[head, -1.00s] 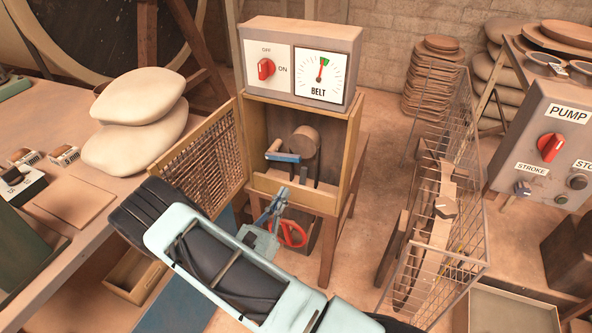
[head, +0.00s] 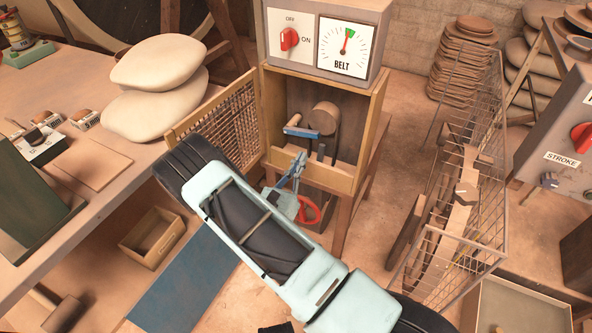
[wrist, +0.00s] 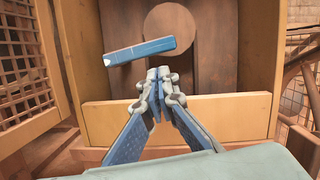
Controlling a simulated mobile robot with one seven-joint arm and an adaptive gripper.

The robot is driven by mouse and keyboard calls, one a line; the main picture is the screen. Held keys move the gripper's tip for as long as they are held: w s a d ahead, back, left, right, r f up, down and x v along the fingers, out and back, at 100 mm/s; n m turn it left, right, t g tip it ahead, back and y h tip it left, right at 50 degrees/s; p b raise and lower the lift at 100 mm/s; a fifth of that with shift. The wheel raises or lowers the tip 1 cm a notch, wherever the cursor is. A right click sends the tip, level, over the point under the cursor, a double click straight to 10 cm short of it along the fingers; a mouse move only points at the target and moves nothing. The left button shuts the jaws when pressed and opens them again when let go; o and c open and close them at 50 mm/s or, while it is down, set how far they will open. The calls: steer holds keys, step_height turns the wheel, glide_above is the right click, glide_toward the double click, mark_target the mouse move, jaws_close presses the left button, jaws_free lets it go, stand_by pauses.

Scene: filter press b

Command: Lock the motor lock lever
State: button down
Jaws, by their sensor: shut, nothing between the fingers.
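The lever, a blue bar (head: 300,131) that I take for the motor lock lever, sits inside the open wooden cabinet (head: 357,185), left of a round brown drum (head: 324,117). In the wrist view the blue bar (wrist: 140,51) lies nearly level, its right end slightly higher, with a pale left end. My gripper (head: 301,156) is shut and empty in front of the cabinet, just below the bar. In the wrist view my fingertips (wrist: 158,76) meet below the bar's right part, apart from it in the picture. The depth gap is hard to tell.
A yellow wooden lip (wrist: 190,115) crosses the cabinet front below my fingertips. A woven door (head: 232,128) stands open on the left. A red handwheel (head: 309,211) is partly hidden behind my arm. A wire basket (head: 465,180) stands to the right.

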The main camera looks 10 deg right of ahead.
mark_target(301, 132)
steer(key=x, duration=0.5)
steer(key=shift+b, duration=0.35)
steer(key=shift+r, duration=0.1)
steer(key=shift+s+r+n+p, duration=0.1)
steer(key=shift+r+n+p, duration=0.1)
steer(key=shift+n+p, duration=0.35)
